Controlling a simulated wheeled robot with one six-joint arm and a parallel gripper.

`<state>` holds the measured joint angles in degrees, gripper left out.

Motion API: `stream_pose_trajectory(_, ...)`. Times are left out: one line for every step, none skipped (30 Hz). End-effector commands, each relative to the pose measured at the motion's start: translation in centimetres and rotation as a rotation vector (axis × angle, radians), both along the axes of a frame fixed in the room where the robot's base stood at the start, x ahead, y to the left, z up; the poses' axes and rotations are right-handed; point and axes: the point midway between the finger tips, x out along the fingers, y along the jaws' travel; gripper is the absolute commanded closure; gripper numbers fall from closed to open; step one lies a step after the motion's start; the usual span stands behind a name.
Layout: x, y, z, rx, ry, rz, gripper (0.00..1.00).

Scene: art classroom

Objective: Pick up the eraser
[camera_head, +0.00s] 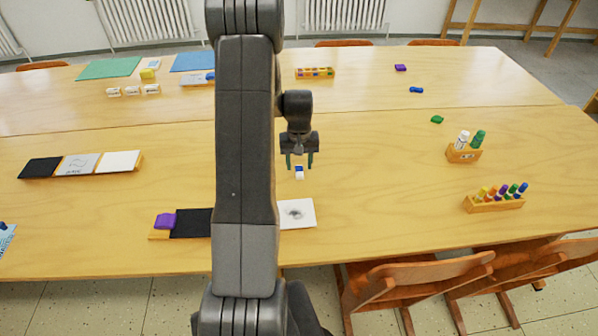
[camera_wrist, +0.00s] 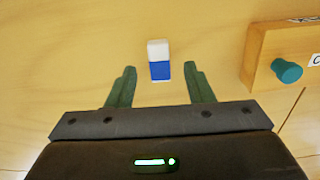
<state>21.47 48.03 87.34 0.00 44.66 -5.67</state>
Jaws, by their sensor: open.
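The eraser (camera_head: 299,172) is a small block, part white and part blue, lying on the wooden table in the head view. It also shows in the wrist view (camera_wrist: 158,60), with its white end away from my gripper and its blue end towards it. My gripper (camera_head: 299,163) is open and empty, above the table close to the eraser. In the wrist view my gripper (camera_wrist: 159,75) has its green fingers spread to the left and right, with the eraser lined up between them near the tips. I cannot tell the exact height of the fingers above it.
A white card with a grey drawing (camera_head: 296,213) lies just in front of the eraser. A marker holder (camera_head: 497,203) and a bottle holder (camera_head: 463,154) stand to the right. A purple block (camera_head: 165,220) sits at the left front.

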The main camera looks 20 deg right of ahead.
Motion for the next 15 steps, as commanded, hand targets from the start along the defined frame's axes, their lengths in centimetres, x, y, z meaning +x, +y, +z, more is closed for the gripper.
stream_pose_trajectory(-0.2,0.0,-0.7,0.001,0.005,0.000,0.53)
stream_pose_trajectory(-0.1,0.0,-1.1,0.001,0.004,0.000,0.53)
stream_pose_trajectory(-0.1,0.0,-1.6,0.001,0.002,0.000,0.53)
stream_pose_trajectory(-0.1,0.0,-1.8,0.001,0.002,0.000,0.53)
stream_pose_trajectory(-0.1,0.0,-2.1,0.001,0.003,0.000,0.53)
stream_pose_trajectory(-0.1,0.0,-2.3,0.001,0.002,0.000,0.53)
stream_pose_trajectory(0.0,0.0,-2.4,0.000,0.001,0.000,0.53)
stream_pose_trajectory(0.0,0.0,-2.4,0.000,0.000,0.000,0.53)
stream_pose_trajectory(0.0,0.0,-2.5,0.000,-0.001,0.000,0.53)
stream_pose_trajectory(0.0,0.0,-2.5,0.000,-0.001,0.000,0.53)
stream_pose_trajectory(0.0,0.0,-2.5,0.000,-0.001,0.000,0.53)
stream_pose_trajectory(0.0,0.0,-2.5,0.000,-0.001,0.000,0.53)
stream_pose_trajectory(0.0,0.0,-2.5,0.000,-0.001,0.000,0.53)
stream_pose_trajectory(0.0,0.0,-2.5,0.000,-0.001,0.000,0.53)
stream_pose_trajectory(0.0,0.0,-2.4,0.000,-0.001,0.000,0.61)
